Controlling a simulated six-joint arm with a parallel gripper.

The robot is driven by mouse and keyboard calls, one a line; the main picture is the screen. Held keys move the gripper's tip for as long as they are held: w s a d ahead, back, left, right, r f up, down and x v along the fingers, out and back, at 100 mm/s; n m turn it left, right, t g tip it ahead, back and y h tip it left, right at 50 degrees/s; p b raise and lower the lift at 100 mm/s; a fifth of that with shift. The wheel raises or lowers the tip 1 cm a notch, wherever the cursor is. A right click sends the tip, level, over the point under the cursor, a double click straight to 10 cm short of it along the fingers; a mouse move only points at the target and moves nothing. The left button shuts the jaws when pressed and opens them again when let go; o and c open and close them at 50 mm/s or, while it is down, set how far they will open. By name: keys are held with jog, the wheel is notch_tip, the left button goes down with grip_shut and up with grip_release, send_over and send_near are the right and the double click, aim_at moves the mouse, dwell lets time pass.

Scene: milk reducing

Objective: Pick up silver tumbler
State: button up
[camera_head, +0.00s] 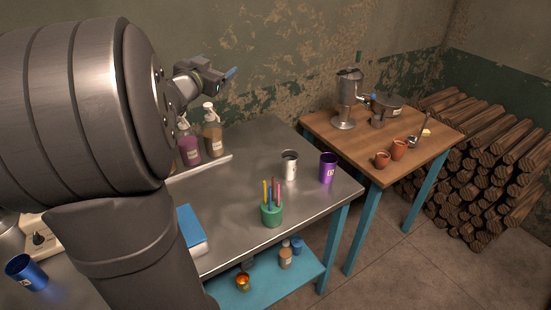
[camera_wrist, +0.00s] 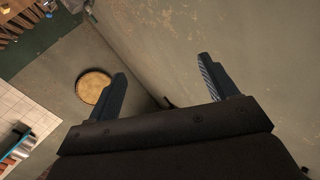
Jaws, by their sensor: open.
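The silver tumbler (camera_head: 289,165) stands upright on the grey metal table (camera_head: 235,180), near its right end. A purple tumbler (camera_head: 328,168) stands just to its right, a little apart. My gripper (camera_head: 231,73) is raised in front of the back wall, well above the table and to the upper left of the silver tumbler. In the wrist view, the two blue fingers of my gripper (camera_wrist: 164,84) are spread apart with nothing between them. The silver tumbler does not show in the wrist view.
A green pen cup (camera_head: 271,213) stands in front of the silver tumbler. Pump bottles (camera_head: 212,132) stand at the table's back left. A blue book (camera_head: 191,230) and a blue tumbler (camera_head: 27,272) lie left. A wooden table (camera_head: 375,140) with a grinder and cups stands right.

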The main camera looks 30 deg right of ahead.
jog(key=s+d+f+m+g+h, duration=0.25)
jog(key=s+d+f+g, duration=0.2)
jog(key=g, duration=0.25)
jog(key=m+g+y, duration=0.2)
jog(key=g, duration=0.2)
send_near(296, 157)
jog(key=x, duration=0.3)
jog(key=shift+s+d+f+h, duration=0.2)
jog(key=shift+d+f+h, duration=0.05)
jog(key=shift+f, duration=0.25)
jog(key=shift+x, duration=2.7)
jog(key=shift+w+r, duration=0.15)
jog(key=shift+w, duration=0.05)
jog(key=c, duration=1.1)
